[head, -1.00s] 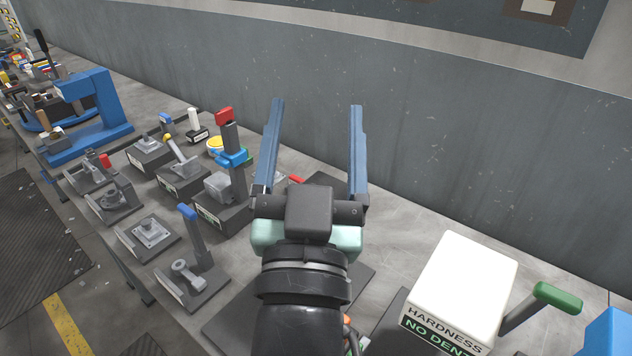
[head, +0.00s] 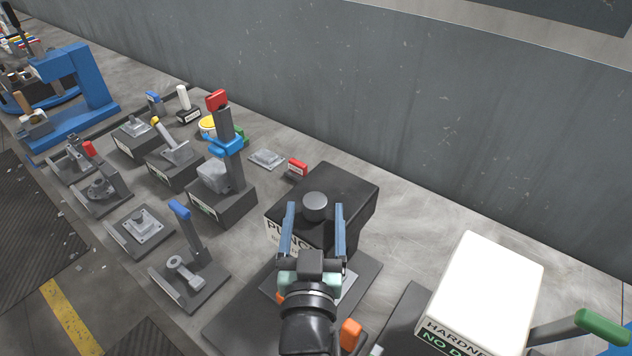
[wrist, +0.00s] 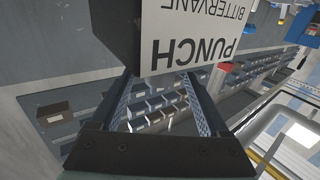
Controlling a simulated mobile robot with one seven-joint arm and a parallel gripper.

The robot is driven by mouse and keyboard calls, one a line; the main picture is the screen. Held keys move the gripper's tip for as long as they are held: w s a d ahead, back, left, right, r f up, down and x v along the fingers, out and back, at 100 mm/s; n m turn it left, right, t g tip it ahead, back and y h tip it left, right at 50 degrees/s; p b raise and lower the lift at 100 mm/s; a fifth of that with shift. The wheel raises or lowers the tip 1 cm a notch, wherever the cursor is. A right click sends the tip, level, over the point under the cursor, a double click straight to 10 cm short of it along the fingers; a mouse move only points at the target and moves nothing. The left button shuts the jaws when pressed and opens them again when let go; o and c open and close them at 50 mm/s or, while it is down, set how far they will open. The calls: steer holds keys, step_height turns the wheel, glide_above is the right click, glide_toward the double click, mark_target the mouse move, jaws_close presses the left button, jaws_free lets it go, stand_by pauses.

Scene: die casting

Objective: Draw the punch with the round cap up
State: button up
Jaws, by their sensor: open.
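A white HARDNESS box (head: 485,290) with a green-ended lever (head: 602,331) stands to the right. An orange handle (head: 350,335) is beside my wrist. Several small fixtures, one with a blue-tipped lever (head: 188,225), stand left. A grey wall (head: 450,120) runs behind.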

mark_target(316, 195)
steer(key=shift+w+d+p, duration=0.1)
steer(key=shift+w+p, duration=0.65)
steer(key=shift+w, duration=2.3)
jaws_close()
